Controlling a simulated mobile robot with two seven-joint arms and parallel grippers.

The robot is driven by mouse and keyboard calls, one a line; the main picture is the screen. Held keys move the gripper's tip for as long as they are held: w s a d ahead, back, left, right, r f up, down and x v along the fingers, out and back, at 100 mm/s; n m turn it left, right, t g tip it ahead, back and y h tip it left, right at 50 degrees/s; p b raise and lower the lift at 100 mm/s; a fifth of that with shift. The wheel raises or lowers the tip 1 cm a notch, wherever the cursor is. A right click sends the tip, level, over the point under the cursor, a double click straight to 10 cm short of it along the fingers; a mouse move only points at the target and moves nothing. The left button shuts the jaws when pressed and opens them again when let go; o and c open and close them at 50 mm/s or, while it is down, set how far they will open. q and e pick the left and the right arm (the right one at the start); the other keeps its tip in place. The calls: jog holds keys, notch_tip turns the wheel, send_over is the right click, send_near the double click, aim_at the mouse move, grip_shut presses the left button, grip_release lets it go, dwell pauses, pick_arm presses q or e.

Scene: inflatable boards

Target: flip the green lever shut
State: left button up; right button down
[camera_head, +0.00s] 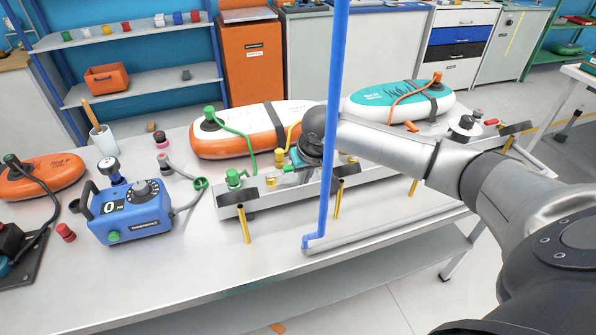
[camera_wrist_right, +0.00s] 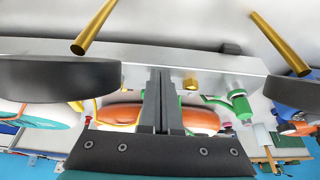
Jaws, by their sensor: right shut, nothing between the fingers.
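A green valve with its lever (camera_head: 235,178) sits on the left end of the long metal manifold (camera_head: 290,190). In the right wrist view the green valve (camera_wrist_right: 240,104) is upside down, and a green arm reaches left from it. I cannot tell the lever's exact angle. My right gripper (camera_head: 296,160) is over the manifold, to the right of the green valve and apart from it. In the right wrist view its two fingers (camera_wrist_right: 161,75) are together and empty, beside a small yellow fitting (camera_wrist_right: 190,84). My left gripper is out of view.
A blue pump (camera_head: 130,215) with a dial stands left of the manifold. Orange-white (camera_head: 230,140) and teal-white (camera_head: 380,100) inflatable boards lie behind it. A blue upright pole (camera_head: 332,110) stands in front. Gold pegs (camera_head: 242,223) stick out along the manifold's front.

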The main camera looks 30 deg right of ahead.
aim_at(285, 170)
jog(key=shift+w+d+f+b, duration=0.15)
jog(key=shift+w+f, duration=0.05)
jog(key=shift+w, duration=0.55)
jog(key=shift+w+d+f+b, duration=0.1)
jog(key=shift+w+d+f, duration=0.15)
jog(key=shift+w, duration=0.45)
jog(key=shift+w+d+f+b, duration=0.1)
jog(key=shift+w+f+b, duration=0.1)
jog(key=shift+w, duration=0.55)
jog(key=shift+d+p, duration=0.1)
jog(key=shift+p, duration=0.2)
jog(key=shift+w+n, duration=0.15)
jog(key=shift+n, duration=0.15)
